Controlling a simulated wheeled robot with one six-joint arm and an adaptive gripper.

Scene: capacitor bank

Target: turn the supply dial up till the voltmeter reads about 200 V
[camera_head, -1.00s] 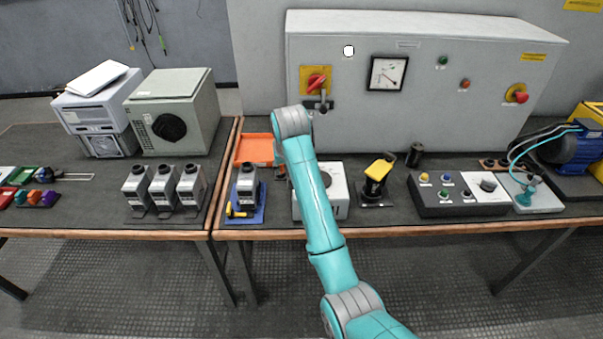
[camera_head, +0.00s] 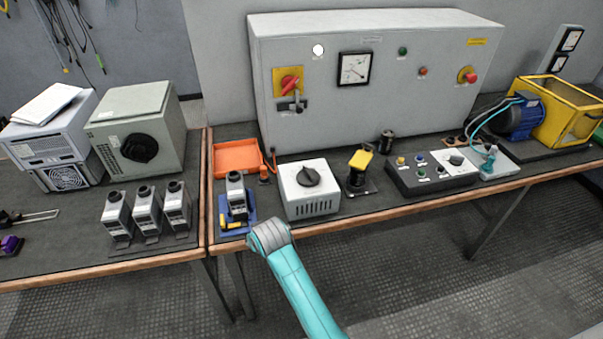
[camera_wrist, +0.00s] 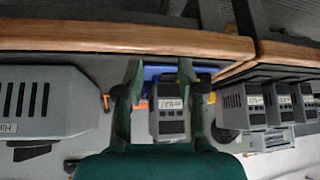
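The supply is a white box with a black dial (camera_head: 309,176) on the right bench. The voltmeter (camera_head: 354,68) is on the grey cabinet; its needle is too small to read. In the wrist view the vented supply box (camera_wrist: 45,100) is at left, with a dark part of the dial (camera_wrist: 32,151) below it. My gripper (camera_wrist: 160,68) is open, its two dark fingers apart. Beyond them, between them in the picture, stands a grey meter-like unit (camera_wrist: 169,112). I cannot see the fingers in the head view; the arm's grey joint shows at the bench's front edge.
A grey unit (camera_head: 237,193) stands on a blue mat left of the supply. An orange tray (camera_head: 237,157) lies behind it. A yellow-topped switch (camera_head: 360,161) and a button panel (camera_head: 430,173) are to the right. The bench's wooden front edge (camera_head: 400,209) lies near my arm.

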